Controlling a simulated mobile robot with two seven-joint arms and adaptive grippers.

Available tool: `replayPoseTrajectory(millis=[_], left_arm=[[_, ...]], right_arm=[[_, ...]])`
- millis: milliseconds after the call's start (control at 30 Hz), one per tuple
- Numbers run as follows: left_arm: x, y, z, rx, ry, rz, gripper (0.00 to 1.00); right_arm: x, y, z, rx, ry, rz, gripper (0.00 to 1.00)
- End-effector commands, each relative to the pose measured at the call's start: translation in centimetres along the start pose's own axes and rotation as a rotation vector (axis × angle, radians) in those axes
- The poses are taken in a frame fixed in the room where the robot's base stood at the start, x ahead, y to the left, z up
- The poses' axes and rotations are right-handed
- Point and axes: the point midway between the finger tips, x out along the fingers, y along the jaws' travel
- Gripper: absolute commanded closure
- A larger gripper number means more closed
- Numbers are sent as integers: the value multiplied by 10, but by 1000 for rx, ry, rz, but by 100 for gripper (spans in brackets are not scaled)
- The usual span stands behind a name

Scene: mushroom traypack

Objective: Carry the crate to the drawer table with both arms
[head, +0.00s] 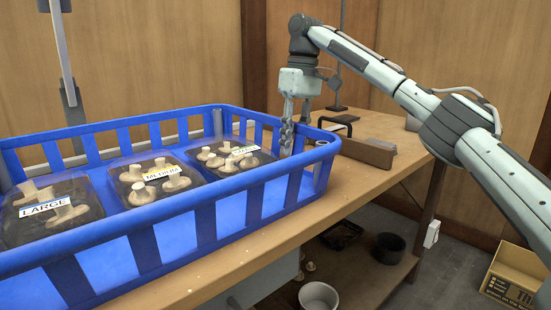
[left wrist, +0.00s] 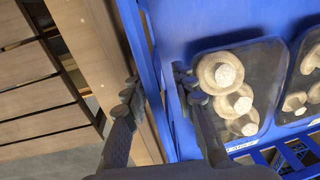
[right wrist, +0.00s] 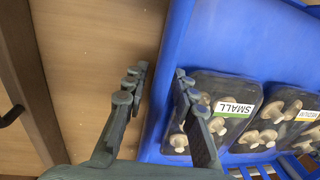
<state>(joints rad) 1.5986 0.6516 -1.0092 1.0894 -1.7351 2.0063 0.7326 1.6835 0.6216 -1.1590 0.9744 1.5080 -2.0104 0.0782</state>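The blue crate (head: 200,190) stands on a wooden table and holds three dark trays of mushrooms, labelled LARGE (head: 45,207), MEDIUM (head: 163,172) and SMALL (head: 243,150). My right gripper (head: 296,135) is at the crate's right end wall, one finger inside and one outside. The right wrist view shows these fingers (right wrist: 160,80) apart, with space beside the wall between them. My left gripper (left wrist: 157,88) shows only in its wrist view. Its fingers are apart on either side of a crate wall (left wrist: 154,60), near a mushroom tray. Contact with the wall is unclear.
The wooden table (head: 380,130) has bare room to the right of the crate. A brown box (head: 367,150) sits there behind the crate's right end. A lower shelf carries a white bucket (head: 318,296) and dark containers (head: 388,247). A cardboard box (head: 515,275) is on the floor.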

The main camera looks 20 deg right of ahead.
Motion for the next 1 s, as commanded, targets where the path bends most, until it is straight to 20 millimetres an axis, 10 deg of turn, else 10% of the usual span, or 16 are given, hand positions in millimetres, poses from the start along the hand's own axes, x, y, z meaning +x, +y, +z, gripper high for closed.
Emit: replayPoseTrajectory(millis=[367, 1000], left_arm=[[-11, -1, 0, 1, -2, 0, 73], [-116, 0, 0, -1, 0, 0, 73]], right_arm=[[0, -1, 0, -2, 0, -1, 73], [0, -1, 0, -2, 1, -1, 73]])
